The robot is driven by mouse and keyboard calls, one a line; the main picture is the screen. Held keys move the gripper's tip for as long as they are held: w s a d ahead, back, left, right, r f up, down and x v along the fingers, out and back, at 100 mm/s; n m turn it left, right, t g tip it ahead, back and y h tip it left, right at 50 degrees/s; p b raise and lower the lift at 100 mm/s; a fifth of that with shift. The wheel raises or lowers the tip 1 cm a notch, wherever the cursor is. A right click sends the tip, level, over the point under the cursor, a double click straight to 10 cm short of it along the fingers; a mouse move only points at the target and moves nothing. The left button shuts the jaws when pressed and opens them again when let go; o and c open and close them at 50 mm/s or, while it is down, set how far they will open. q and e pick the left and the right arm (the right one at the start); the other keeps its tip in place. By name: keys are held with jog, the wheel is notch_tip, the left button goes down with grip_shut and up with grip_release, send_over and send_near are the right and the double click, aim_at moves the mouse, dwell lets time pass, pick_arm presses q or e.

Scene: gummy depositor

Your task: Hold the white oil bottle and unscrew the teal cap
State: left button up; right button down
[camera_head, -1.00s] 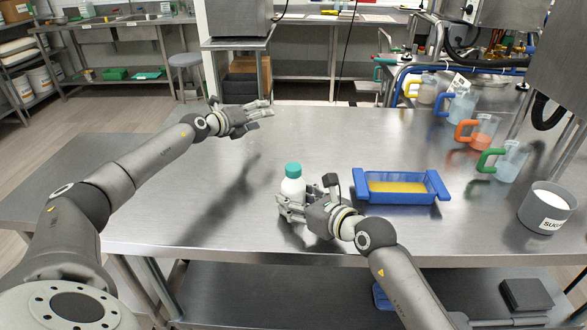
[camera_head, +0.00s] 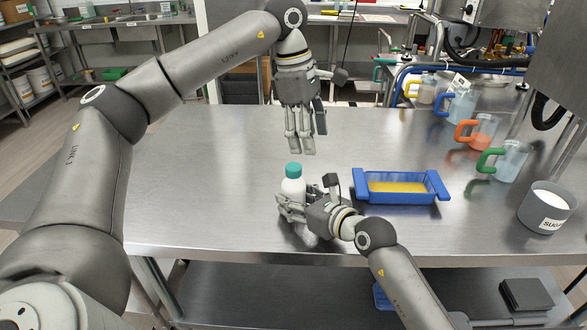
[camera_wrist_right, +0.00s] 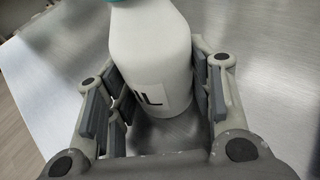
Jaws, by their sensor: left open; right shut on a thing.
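The white oil bottle (camera_head: 293,187) stands upright on the steel table with its teal cap (camera_head: 293,169) on top. My right gripper (camera_head: 291,207) is shut around the lower body of the bottle. In the right wrist view the white bottle (camera_wrist_right: 150,55) sits between the finger pads, with part of a label showing "IL", and the cap (camera_wrist_right: 124,2) is cut off at the top edge. My left gripper (camera_head: 301,148) is open and empty, pointing down above and slightly behind the cap, apart from it.
A blue tray (camera_head: 360,187) with yellow content lies right of the bottle. Jugs with green (camera_head: 489,160), orange (camera_head: 466,131), blue and yellow handles line the back right. The table's left side is clear.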

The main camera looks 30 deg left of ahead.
aim_at(294, 166)
pick_arm(q)
jog(key=s, duration=0.1)
jog(key=s+a+r+m+y, duration=0.1)
jog(key=s+r+y, duration=0.1)
jog(key=shift+a+r+m+g, duration=0.15)
jog(key=shift+a+m+g, duration=0.1)
jog(key=shift+m+g, duration=0.15)
jog(key=shift+s, duration=0.1)
jog(key=shift+f, duration=4.4)
grip_shut()
